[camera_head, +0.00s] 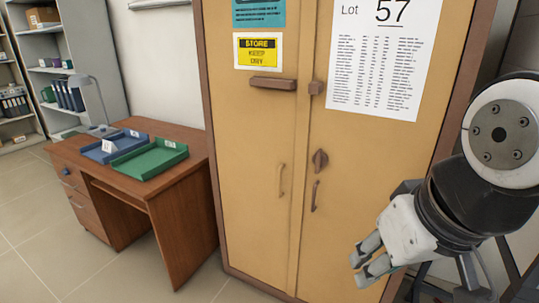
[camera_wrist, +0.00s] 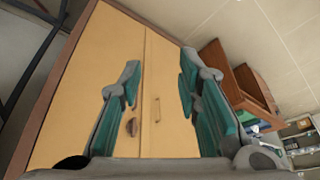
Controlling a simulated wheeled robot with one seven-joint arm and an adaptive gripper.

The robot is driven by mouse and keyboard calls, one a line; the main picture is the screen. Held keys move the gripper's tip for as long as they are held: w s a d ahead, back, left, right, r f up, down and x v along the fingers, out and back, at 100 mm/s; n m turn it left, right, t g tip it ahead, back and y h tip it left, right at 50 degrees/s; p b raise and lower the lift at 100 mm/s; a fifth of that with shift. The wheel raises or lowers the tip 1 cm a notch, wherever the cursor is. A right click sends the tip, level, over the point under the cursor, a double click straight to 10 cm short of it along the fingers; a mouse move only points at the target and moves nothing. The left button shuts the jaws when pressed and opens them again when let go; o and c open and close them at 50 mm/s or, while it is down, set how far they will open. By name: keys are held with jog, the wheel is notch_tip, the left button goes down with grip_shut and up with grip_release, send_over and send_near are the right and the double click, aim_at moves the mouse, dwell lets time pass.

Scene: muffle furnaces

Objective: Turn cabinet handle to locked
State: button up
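The tan cabinet (camera_head: 250,130) has two closed doors with a brown frame. A small brown turn handle (camera_head: 320,160) sits on the right door near the seam, roughly upright. It also shows in the wrist view (camera_wrist: 131,127), close to the left finger. A thin pull handle (camera_head: 315,196) is just below it, and another pull handle (camera_head: 281,180) is on the left door. My gripper (camera_head: 360,268) is to the right of and below the turn handle, apart from the cabinet hardware. Its fingers are spread with nothing between them in the wrist view (camera_wrist: 160,75).
A brown bar (camera_head: 273,84) is on the left door, with a small block (camera_head: 317,88) on the right door. A wooden desk (camera_head: 190,195) with a blue tray (camera_head: 100,155) and green tray (camera_head: 150,165) stands at left. Shelves (camera_head: 95,35) stand behind. Floor is clear at left.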

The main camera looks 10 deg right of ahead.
jog(key=w+a+f+t+y+b, duration=0.1)
jog(key=w+a, duration=0.1)
jog(key=w, duration=0.5)
jog(key=w+a+f+t+y+b, duration=0.1)
jog(key=w+a+f+b, duration=0.1)
jog(key=w, duration=0.4)
jog(key=m+t+h+b, duration=0.75)
jog(key=h+b, duration=0.25)
jog(key=h, duration=0.3)
send_near(318, 161)
jog(key=shift+t, duration=0.35)
jog(key=b+x, duration=0.1)
jog(key=x, duration=0.3)
jog(key=b+x, duration=0.1)
jog(key=x, duration=0.3)
jog(key=shift+w+d+f, duration=0.25)
grip_shut()
